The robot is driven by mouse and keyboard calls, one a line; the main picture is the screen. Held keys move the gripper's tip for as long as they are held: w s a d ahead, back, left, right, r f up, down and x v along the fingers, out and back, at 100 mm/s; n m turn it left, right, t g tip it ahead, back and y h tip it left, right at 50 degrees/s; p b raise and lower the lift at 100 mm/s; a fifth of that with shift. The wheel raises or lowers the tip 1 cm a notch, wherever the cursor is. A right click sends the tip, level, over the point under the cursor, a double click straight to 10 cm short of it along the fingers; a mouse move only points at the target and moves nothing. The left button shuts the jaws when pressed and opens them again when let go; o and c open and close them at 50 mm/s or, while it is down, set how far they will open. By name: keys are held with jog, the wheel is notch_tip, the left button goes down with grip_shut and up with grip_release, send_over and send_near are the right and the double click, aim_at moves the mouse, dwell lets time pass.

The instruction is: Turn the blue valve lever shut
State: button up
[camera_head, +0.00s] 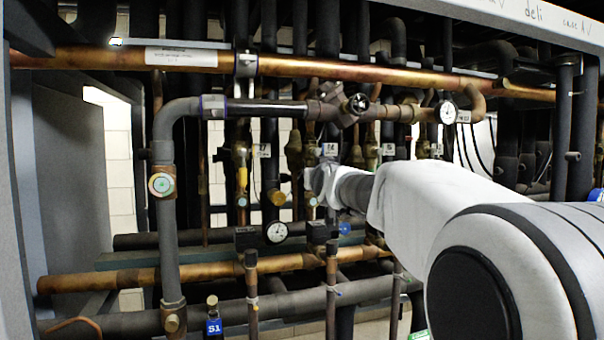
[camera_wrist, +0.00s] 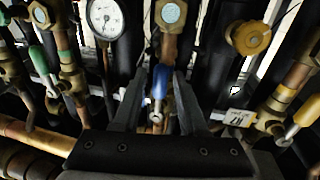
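The blue valve lever (camera_wrist: 161,82) shows in the middle of the wrist view, on a small silver fitting in front of a copper pipe. My gripper (camera_wrist: 158,76) is open, with one dark finger on each side of the lever. Gaps show between the lever and both fingers, so it is not clamped. In the head view my gripper (camera_head: 322,183) reaches in among the pipes at the middle of the rack. I cannot make out the blue lever for certain there.
A green-handled valve (camera_wrist: 41,62) stands left of my gripper, and a pale-handled valve (camera_wrist: 303,116) stands to the right. A gauge (camera_wrist: 105,18) and a yellow knob (camera_wrist: 249,38) are beyond. A thick grey pipe (camera_head: 168,230) and copper pipes (camera_head: 300,68) crowd the space.

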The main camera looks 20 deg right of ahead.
grip_shut()
dwell(1.2)
